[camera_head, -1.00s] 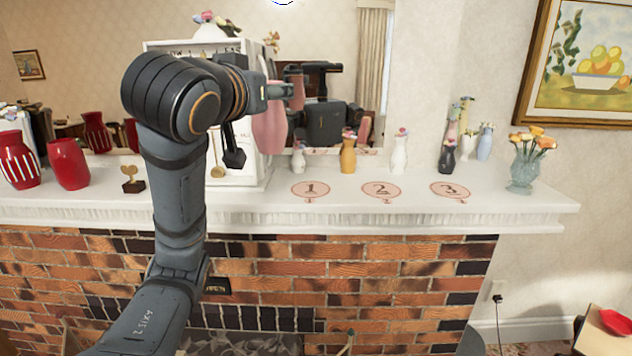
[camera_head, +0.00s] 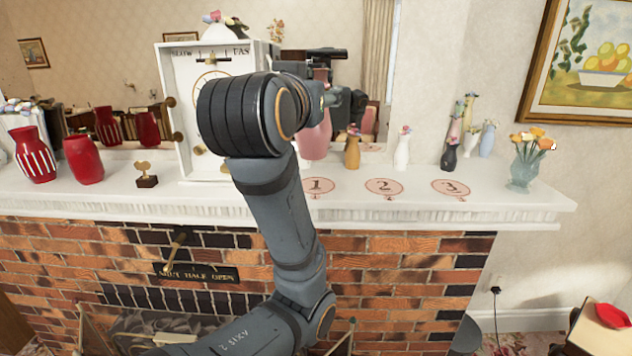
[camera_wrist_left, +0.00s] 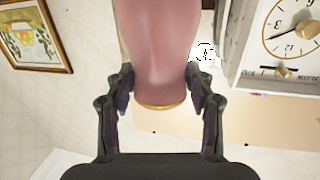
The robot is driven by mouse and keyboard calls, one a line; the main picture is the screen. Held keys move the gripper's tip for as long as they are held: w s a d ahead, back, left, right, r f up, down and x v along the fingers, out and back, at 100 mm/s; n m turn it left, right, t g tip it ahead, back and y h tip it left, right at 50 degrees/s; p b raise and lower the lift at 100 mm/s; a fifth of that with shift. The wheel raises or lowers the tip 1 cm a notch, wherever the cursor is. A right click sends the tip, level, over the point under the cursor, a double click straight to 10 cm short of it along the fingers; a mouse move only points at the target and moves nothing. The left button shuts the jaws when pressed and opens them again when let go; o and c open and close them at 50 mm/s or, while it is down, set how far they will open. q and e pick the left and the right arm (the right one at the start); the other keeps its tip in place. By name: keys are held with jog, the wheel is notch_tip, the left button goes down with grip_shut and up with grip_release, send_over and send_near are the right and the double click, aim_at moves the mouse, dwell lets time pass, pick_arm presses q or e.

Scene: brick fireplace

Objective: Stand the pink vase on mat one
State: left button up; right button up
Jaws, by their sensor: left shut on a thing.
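The pink vase (camera_head: 315,139) is in my left gripper (camera_head: 325,97), above the back left part of mat one (camera_head: 319,186) in the head view. The arm hides part of the vase. In the left wrist view the pink vase (camera_wrist_left: 158,55) sits between the two fingers of my left gripper (camera_wrist_left: 159,88), which is shut on it. I cannot tell whether its base touches the shelf. Mat one is a pink disc marked 1, partly hidden by my arm. My right gripper is not in view.
Mat two (camera_head: 384,187) and mat three (camera_head: 450,188) lie to the right, bare. An orange vase (camera_head: 352,150) and a white vase (camera_head: 402,152) stand behind the mats. A white clock (camera_head: 190,75) stands left of my arm. A glass flower vase (camera_head: 524,170) stands at the right end.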

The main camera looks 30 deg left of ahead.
pick_arm(q)
jog(key=shift+w+a+f, duration=0.3)
jog(key=shift+w, duration=0.25)
jog(key=shift+w+a+f, duration=0.25)
jog(key=shift+w+a, duration=0.05)
jog(key=shift+w, duration=0.25)
jog(key=w+a+f+p, duration=0.1)
jog(key=w+a+f, duration=0.5)
jog(key=w+f, duration=0.3)
notch_tip(320, 180, down, 3)
jog(key=shift+w+r, duration=0.1)
jog(key=shift+w, duration=0.25)
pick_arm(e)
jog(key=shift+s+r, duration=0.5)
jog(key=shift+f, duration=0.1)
pick_arm(q)
jog(key=shift+f, duration=0.25)
jog(key=o, duration=1.3)
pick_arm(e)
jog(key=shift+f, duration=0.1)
